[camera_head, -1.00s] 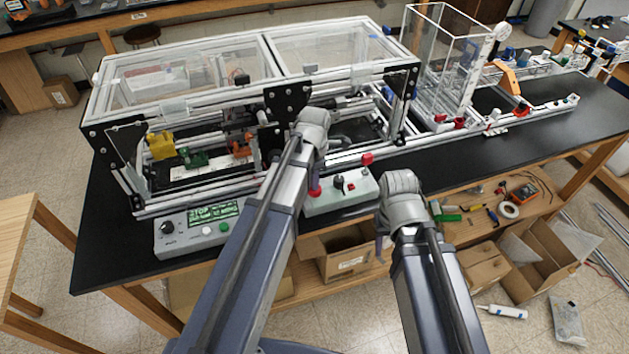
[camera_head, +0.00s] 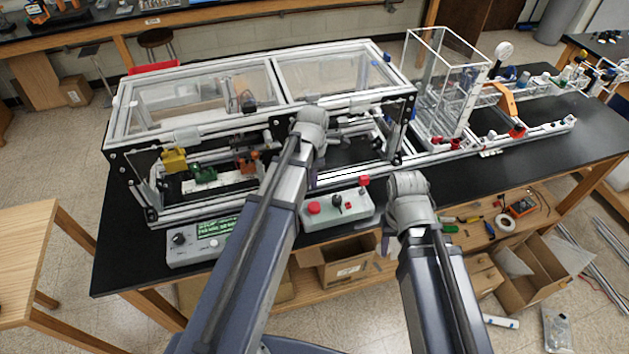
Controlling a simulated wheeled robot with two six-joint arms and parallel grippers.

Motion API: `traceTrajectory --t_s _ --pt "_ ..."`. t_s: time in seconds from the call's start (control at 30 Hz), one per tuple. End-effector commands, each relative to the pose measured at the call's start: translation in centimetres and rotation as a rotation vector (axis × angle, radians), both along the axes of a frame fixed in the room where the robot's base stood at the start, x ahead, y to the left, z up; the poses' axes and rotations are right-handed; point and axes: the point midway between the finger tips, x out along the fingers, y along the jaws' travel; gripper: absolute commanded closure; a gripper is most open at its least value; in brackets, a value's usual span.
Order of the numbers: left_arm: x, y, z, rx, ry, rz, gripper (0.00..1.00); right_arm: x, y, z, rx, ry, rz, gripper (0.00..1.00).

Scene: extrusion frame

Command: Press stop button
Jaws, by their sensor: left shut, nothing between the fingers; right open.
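A pale control box (camera_head: 350,217) sits at the bench's front edge. It carries a round red button (camera_head: 313,208) at its left, a dark knob (camera_head: 337,201) in the middle and a raised red-topped part (camera_head: 364,181) at its right. I cannot read which is marked stop. My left gripper (camera_head: 313,178) is mostly hidden under its wrist; the small part showing is above and behind the red button in the picture, shut and empty. My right gripper (camera_head: 386,244) is mostly hidden below its wrist, right of the box, open and empty.
A grey panel (camera_head: 187,257) with a green display (camera_head: 214,230) stands left of the box, partly covered by my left arm. The extrusion frame (camera_head: 125,165) with clear covers rises behind. Black bench top (camera_head: 118,262) is bare at the left.

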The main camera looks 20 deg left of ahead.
Motion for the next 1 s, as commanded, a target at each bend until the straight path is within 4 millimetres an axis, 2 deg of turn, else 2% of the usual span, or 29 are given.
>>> traceTrajectory --t_s 0.03,0.1,0.3,0.87,1.0 --pt "0.0 0.0 1.6 0.000 0.000 0.000 1.00 0.0 0.0 1.6 0.000 0.000 -0.001 0.50" --pt "0.0 0.0 2.6 0.000 0.000 0.000 1.00 0.0 0.0 2.6 0.001 0.000 -0.003 0.50" --pt "0.1 0.0 4.2 0.001 -0.001 0.000 1.00 0.0 0.0 4.2 0.001 0.001 -0.001 0.50" --pt "0.1 0.0 4.2 0.001 -0.001 -0.001 1.00 0.0 0.0 4.2 0.001 0.001 0.000 0.50" --pt "-0.4 -0.6 3.4 0.004 0.002 -0.074 1.00 0.0 0.0 3.5 0.000 0.001 0.000 0.50"
